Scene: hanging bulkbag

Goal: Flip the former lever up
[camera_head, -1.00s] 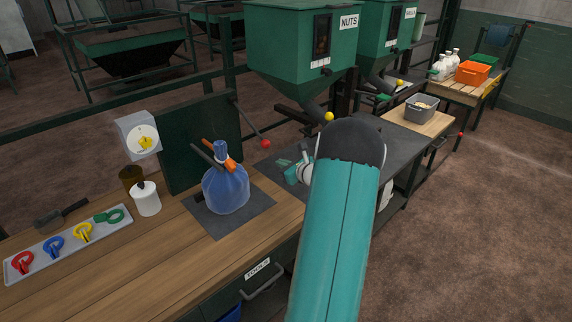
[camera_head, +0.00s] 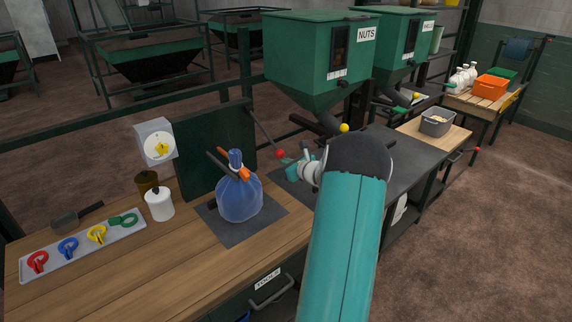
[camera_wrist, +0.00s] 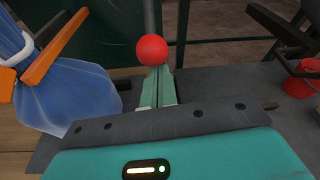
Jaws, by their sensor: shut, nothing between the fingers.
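The former lever is a thin dark rod (camera_head: 262,128) with a red ball knob (camera_head: 280,154). It slopes down to the right from the dark green upright panel (camera_head: 212,150), its ball at the low end. My gripper (camera_head: 288,162) is shut and empty, just right of and below the ball. In the wrist view the closed green fingers (camera_wrist: 157,84) point at the red ball (camera_wrist: 150,49), which shows right at their tips. I cannot tell whether they touch. The blue bag (camera_head: 239,198) with orange and dark clips stands left of my gripper.
The green NUTS hopper (camera_head: 318,62) hangs behind, with a yellow-ball lever (camera_head: 344,128) close to my arm. A grey bin (camera_head: 436,123) stands at right.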

